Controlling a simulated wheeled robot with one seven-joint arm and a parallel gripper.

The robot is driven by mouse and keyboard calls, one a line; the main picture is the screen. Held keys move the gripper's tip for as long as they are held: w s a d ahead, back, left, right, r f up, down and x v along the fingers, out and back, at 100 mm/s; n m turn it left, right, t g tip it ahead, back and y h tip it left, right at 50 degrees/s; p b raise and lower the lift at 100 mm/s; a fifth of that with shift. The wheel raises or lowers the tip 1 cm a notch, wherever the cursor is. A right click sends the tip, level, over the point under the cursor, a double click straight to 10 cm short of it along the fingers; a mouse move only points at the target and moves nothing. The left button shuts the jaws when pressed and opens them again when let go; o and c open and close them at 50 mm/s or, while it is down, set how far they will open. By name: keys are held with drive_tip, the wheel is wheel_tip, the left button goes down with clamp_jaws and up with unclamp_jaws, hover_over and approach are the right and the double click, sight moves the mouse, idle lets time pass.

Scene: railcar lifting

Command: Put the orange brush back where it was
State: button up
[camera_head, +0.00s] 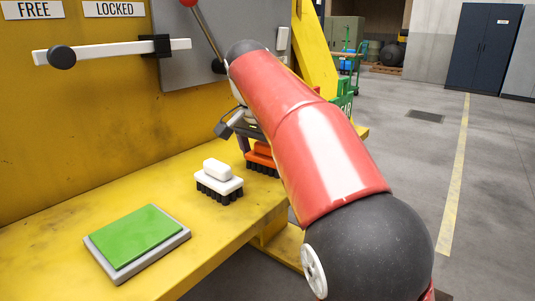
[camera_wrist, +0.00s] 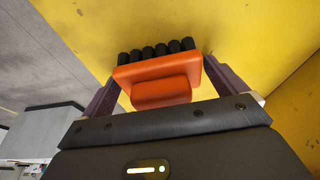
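The orange brush (camera_head: 261,153) is at the right part of the yellow table, partly hidden behind my arm. Its dark bristles point down, and seem to be on or very near the tabletop. In the wrist view the orange brush (camera_wrist: 160,80) lies between the tips of my gripper (camera_wrist: 162,72), its handle facing the camera. The fingers are spread wide, one at each end of the brush; whether they touch it I cannot tell. My gripper in the head view is mostly hidden by my red arm.
A white brush (camera_head: 218,184) stands left of the orange one on the yellow table (camera_head: 150,190). A green pad on a grey base (camera_head: 135,237) lies nearer. A white lever bar (camera_head: 110,51) sticks out from the yellow wall. Open floor lies to the right.

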sight(263, 158)
drive_tip(key=shift+b, duration=0.35)
drive_tip(key=p+v, duration=0.1)
drive_tip(key=v, duration=0.3)
drive_tip(key=p+v, duration=0.1)
drive_tip(key=v, duration=0.3)
drive_tip(key=shift+d+r+p, duration=0.1)
drive_tip(key=shift+d+p, duration=0.15)
drive_tip(key=shift+p, duration=0.05)
